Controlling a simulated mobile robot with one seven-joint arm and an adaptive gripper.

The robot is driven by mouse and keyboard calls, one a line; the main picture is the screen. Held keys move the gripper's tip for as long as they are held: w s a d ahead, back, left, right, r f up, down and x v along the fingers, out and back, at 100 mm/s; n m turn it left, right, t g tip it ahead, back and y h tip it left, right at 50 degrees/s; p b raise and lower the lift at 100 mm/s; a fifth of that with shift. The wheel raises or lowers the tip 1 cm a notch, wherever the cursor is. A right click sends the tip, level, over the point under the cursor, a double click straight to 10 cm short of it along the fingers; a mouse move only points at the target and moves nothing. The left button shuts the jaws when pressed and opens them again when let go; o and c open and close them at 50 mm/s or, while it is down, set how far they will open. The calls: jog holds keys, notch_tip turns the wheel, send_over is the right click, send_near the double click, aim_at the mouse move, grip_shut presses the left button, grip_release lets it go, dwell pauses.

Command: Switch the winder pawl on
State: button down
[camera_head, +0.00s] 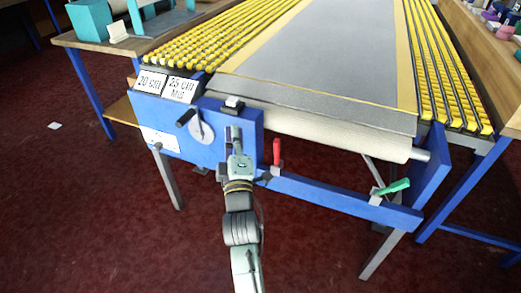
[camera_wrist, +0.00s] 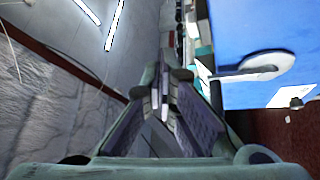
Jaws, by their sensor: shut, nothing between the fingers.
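No part is labelled as the winder pawl, so I cannot tell which one it is. On the blue winder frame (camera_head: 345,196), a red-handled lever (camera_head: 277,152) stands upright right of my gripper. A green-handled lever (camera_head: 393,187) lies tilted farther right on the front rail. A crank with a black handle (camera_head: 186,118) and grey disc (camera_head: 201,131) is on the left panel; the disc also shows in the wrist view (camera_wrist: 262,67). My gripper (camera_head: 235,135) is in front of that panel, shut and empty, apart from both levers. Its closed fingers (camera_wrist: 163,97) fill the middle of the wrist view.
A pale roll (camera_head: 335,137) lies across the frame under the grey sheet (camera_head: 330,45). Yellow roller tracks (camera_head: 215,40) flank the sheet. Signs (camera_head: 150,81) stand at the left corner. A small black-and-white block (camera_head: 232,103) sits above my gripper. The red floor in front is clear.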

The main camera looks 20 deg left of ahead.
aim_at(276, 147)
jog(key=w+d+f+n+g+h, duration=0.1)
jog(key=d+f+h, duration=0.1)
jog(key=d+f, duration=0.3)
jog(key=w+d+f+n+g+h, duration=0.1)
jog(key=d+f+h, duration=0.15)
jog(key=f, duration=0.55)
jog(key=p+x, duration=0.2)
jog(key=x, duration=0.7)
jog(key=shift+w+a+r, duration=0.2)
jog(key=shift+w+a, duration=0.05)
jog(key=shift+d, duration=0.15)
jog(key=d+m+t+b, duration=0.1)
jog(key=d+m+b, duration=0.1)
jog(key=d+m, duration=0.1)
jog(key=shift+s+r+m+b, duration=0.1)
jog(key=shift+m+b, duration=0.25)
jog(key=shift+m, duration=0.05)
jog(key=d+m+t+b, duration=0.1)
jog(key=d+m+b, duration=0.1)
jog(key=d+m, duration=0.1)
jog(key=shift+d+t, duration=0.1)
jog(key=shift+t, duration=0.2)
jog(key=shift+d, duration=0.15)
